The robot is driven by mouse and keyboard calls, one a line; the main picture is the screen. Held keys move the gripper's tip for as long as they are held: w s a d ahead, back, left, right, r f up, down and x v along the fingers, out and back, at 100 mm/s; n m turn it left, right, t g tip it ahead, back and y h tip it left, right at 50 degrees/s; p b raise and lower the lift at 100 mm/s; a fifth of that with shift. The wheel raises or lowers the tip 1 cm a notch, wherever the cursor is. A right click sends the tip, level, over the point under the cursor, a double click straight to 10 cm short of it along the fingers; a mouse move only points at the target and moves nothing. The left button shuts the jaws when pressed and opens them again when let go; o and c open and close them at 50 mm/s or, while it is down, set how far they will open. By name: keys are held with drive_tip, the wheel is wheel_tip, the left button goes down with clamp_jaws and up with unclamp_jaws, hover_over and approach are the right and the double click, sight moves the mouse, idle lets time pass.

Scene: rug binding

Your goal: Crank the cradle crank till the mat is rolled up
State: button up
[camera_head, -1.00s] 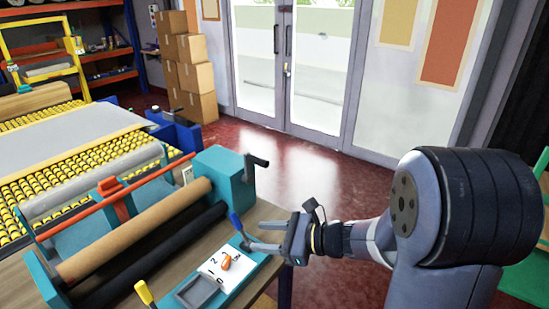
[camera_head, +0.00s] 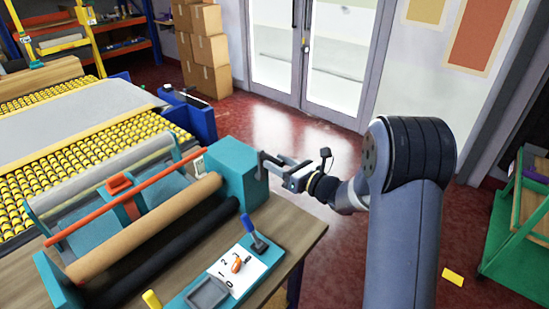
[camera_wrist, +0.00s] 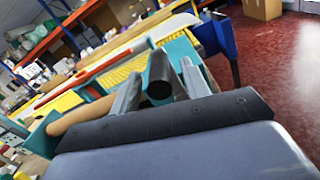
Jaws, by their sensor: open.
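The cradle is a teal frame on the wooden table, with a brown roll (camera_head: 150,230), a black roller (camera_head: 170,255) and an orange-red bar (camera_head: 130,190) across it. The cradle crank (camera_head: 261,166) is a dark handle on the teal end box (camera_head: 235,172). My gripper (camera_head: 277,170) is at the crank handle, beside the box. In the wrist view the round end of the dark handle (camera_wrist: 159,74) shows between my two open fingers, which are apart from each other. Whether either finger touches it I cannot tell. I cannot make out which roll is the mat.
A blue-handled lever (camera_head: 250,228), a numbered dial card (camera_head: 238,265) and a grey tray (camera_head: 207,294) sit in front of the cradle. A yellow roller bed (camera_head: 85,165) stands behind. Cardboard boxes (camera_head: 208,50) are by the doors.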

drive_tip(key=shift+x, duration=0.9)
drive_tip(key=shift+c, duration=0.2)
clamp_jaws()
